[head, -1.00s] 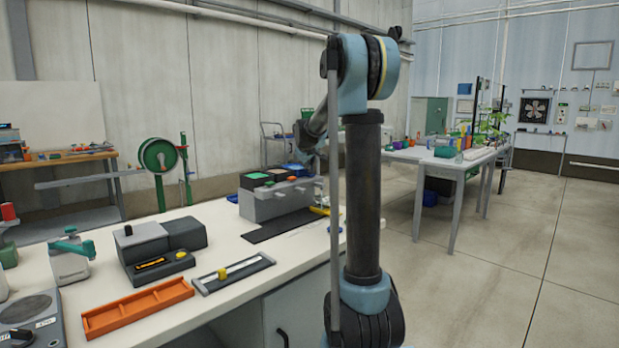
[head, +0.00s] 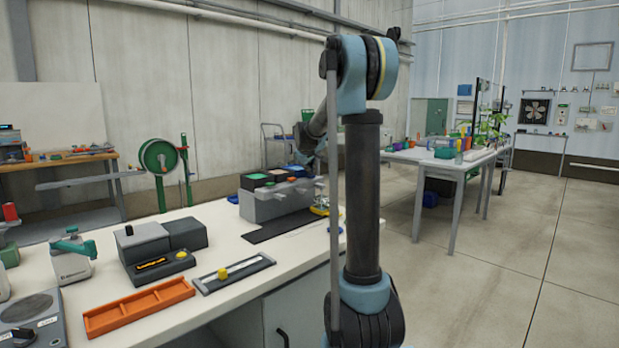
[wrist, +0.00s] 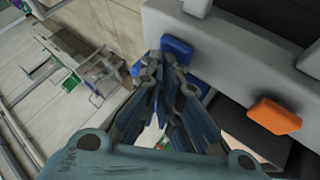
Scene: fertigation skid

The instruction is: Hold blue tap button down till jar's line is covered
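The grey dispenser block (head: 270,206) stands on the bench, with green, orange and blue pads on top. In the wrist view, a blue button (wrist: 177,47) sits at the edge of the grey housing (wrist: 235,50). My gripper (wrist: 164,62) has its fingertips together right at the blue button's lower edge; whether they press it I cannot tell. An orange button (wrist: 274,115) is to the right, apart from the fingers. In the head view my arm hides most of the gripper and the block's right end. I cannot make out the jar or its line.
A black mat (head: 275,228) lies in front of the block. Nearer on the bench are an orange tray (head: 139,308), a slider rail (head: 233,273) and a dark grey device (head: 160,250). Another blue piece (wrist: 199,84) shows beside my fingers.

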